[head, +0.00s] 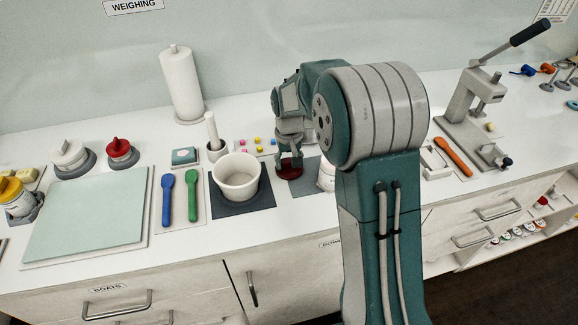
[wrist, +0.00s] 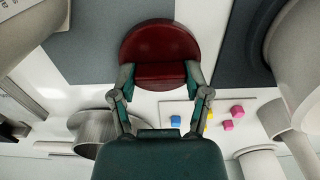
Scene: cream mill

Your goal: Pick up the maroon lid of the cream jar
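The maroon lid (head: 290,169) is between the fingers of my gripper (head: 290,161) over a grey mat in the head view. In the wrist view, the round maroon lid (wrist: 160,42) shows from above, with a raised bar between the fingertips. My gripper (wrist: 160,73) has a fingertip against each end of this bar, so it looks shut on the lid. I cannot tell whether the lid touches the mat. A white jar (head: 326,177), probably the cream jar, stands just right of the lid, mostly hidden by my arm.
A white bowl (head: 237,177) stands close left of the gripper on a dark mat. A metal cylinder (wrist: 96,132) stands left in the wrist view. A lever press (head: 471,105) is at right.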

